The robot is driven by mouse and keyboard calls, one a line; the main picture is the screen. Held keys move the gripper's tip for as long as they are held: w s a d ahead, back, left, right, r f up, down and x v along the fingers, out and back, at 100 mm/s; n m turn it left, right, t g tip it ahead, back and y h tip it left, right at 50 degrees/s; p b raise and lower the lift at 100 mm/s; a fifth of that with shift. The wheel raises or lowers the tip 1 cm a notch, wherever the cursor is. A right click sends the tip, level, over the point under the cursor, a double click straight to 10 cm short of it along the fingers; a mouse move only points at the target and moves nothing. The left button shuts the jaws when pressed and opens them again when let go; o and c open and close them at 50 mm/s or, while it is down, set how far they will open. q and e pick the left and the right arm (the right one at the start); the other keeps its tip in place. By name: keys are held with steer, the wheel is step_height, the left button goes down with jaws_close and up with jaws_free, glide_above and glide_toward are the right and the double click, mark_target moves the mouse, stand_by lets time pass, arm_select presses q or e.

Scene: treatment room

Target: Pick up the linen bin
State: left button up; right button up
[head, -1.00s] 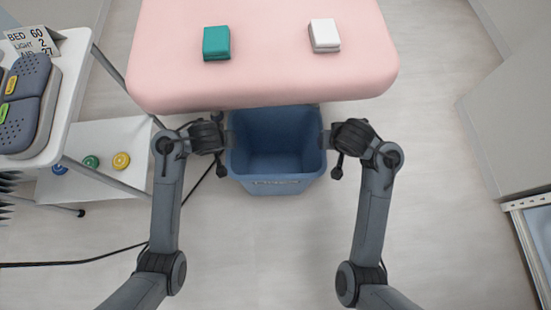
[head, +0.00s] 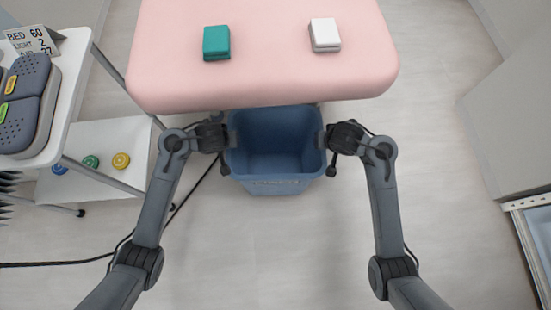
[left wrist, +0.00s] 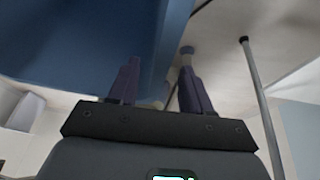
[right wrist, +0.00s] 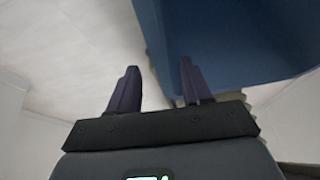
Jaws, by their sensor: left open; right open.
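The linen bin (head: 276,184) is a blue, open-topped tub on the floor at the front edge of the pink bed. It looks empty, and its back is partly under the bed. My left gripper (head: 230,140) is at its left rim and my right gripper (head: 322,140) at its right rim. In the left wrist view the open left fingers (left wrist: 158,68) lie either side of the bin's edge (left wrist: 90,45). In the right wrist view the open right fingers (right wrist: 157,72) also flank its edge (right wrist: 225,45). Contact is unclear.
The pink bed (head: 260,85) carries a green folded item (head: 216,42) and a white one (head: 324,34). A white trolley (head: 75,75) stands at left. A black cable (head: 100,258) crosses the floor at left. The floor in front of the bin is clear.

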arm_select(q)
steer(key=shift+x, duration=2.15)
arm_select(e)
steer(key=shift+x, duration=3.05)
steer(key=shift+d, duration=0.1)
arm_select(q)
jaws_close()
arm_select(e)
jaws_close()
